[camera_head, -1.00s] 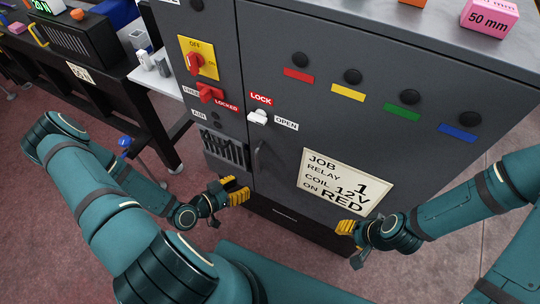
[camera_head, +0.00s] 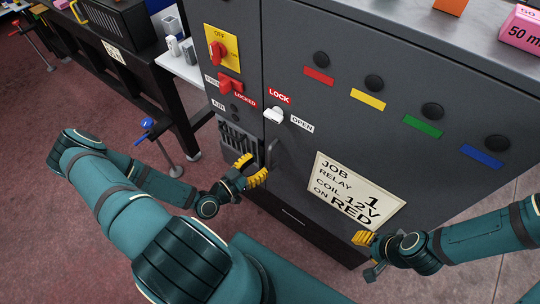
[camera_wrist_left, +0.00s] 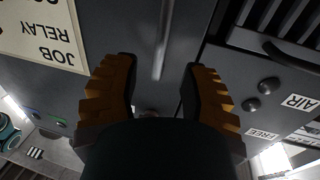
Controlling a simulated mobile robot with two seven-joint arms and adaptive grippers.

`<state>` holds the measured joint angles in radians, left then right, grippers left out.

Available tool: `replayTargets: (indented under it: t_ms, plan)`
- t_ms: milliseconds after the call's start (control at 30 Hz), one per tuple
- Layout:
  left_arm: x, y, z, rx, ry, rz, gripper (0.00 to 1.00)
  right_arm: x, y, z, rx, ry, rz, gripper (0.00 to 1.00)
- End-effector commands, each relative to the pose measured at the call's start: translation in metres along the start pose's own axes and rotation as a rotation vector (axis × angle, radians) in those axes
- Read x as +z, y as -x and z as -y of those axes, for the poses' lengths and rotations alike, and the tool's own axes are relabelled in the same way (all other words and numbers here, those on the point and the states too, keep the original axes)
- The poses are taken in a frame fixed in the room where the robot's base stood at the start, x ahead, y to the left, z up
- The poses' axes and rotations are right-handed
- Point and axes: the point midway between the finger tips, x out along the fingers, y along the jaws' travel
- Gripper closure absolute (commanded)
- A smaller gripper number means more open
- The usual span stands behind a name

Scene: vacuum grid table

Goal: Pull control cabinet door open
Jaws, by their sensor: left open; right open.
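The dark grey control cabinet door (camera_head: 340,135) is shut, flush with the cabinet front. Its dark vertical handle (camera_head: 272,153) is near the door's left edge, below the white latch (camera_head: 274,115) between the LOCK and OPEN labels. My left gripper (camera_head: 252,170) is open, in front of and just left of the handle. In the left wrist view the handle (camera_wrist_left: 162,40) appears ahead, between the open yellow fingers (camera_wrist_left: 160,90), with no contact visible. My right gripper (camera_head: 366,238) is at the door's lower right, below the job card; its fingers overlap in the picture.
A yellow panel with a red rotary switch (camera_head: 217,50) and a red lever (camera_head: 230,85) are left of the door. The job card (camera_head: 355,192) is on the door. A pink 50 mm block (camera_head: 522,28) is on top. A black bench (camera_head: 135,75) stands left.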

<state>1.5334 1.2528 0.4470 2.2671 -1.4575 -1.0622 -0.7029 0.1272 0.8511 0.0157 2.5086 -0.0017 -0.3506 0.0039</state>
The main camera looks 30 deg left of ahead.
Motion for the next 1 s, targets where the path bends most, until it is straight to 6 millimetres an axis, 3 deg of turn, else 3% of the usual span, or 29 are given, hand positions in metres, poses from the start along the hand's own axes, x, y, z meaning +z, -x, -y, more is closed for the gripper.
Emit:
replayTargets:
  t_ms: [100, 300, 733, 767, 867, 900, 1000]
  plan:
    - [0.0, -0.022, -0.001, 0.003, 0.002, -0.002, 0.57, 0.0, -0.001, -0.001, 0.0, 0.0, -0.001, 0.53]
    - [0.0, -0.047, -0.001, 0.002, 0.002, -0.001, 0.57, 0.0, -0.002, -0.001, 0.0, 0.0, -0.002, 0.53]
    - [0.0, -0.055, 0.0, 0.001, 0.001, 0.002, 0.57, -0.001, -0.003, -0.001, 0.0, 0.0, -0.002, 0.53]
    - [0.0, -0.055, 0.0, 0.001, 0.001, 0.002, 0.61, -0.001, -0.003, -0.001, 0.0, 0.0, -0.002, 0.53]
    - [0.0, -0.055, 0.0, 0.001, 0.001, 0.002, 0.96, -0.001, -0.003, -0.001, 0.0, 0.0, -0.002, 0.53]
    - [0.0, -0.055, 0.0, 0.001, 0.001, 0.001, 1.0, -0.001, -0.003, -0.001, 0.0, 0.0, -0.002, 0.53]
    - [0.0, -0.055, -0.001, 0.001, 0.002, 0.002, 1.0, -0.001, -0.003, -0.001, 0.0, 0.0, -0.002, 0.53]
